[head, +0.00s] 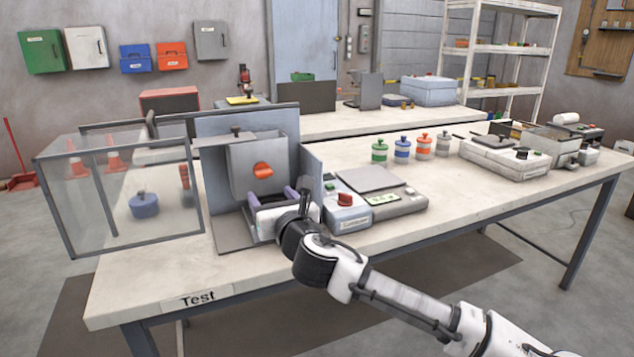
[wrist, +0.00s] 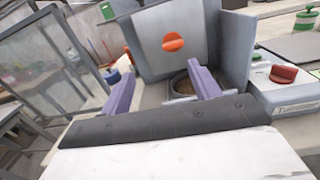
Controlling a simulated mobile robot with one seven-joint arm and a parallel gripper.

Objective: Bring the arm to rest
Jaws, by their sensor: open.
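My arm reaches in from the lower right in the head view. My gripper (head: 281,200) is at the front of the pellet bagger (head: 255,160), a grey box-like machine with an orange knob (head: 263,170). In the wrist view the two purple fingers of my gripper (wrist: 161,88) stand wide apart, with nothing between their tips. Beyond them is a round cup (wrist: 182,85) with brown contents, under the machine's front and partly hidden by the right finger. The orange knob (wrist: 173,42) is above it.
A control box with a red knob (head: 345,199) and a scale (head: 385,197) stand close on the right. Several lidded jars (head: 402,147) are behind. The table's front right (head: 470,205) is clear.

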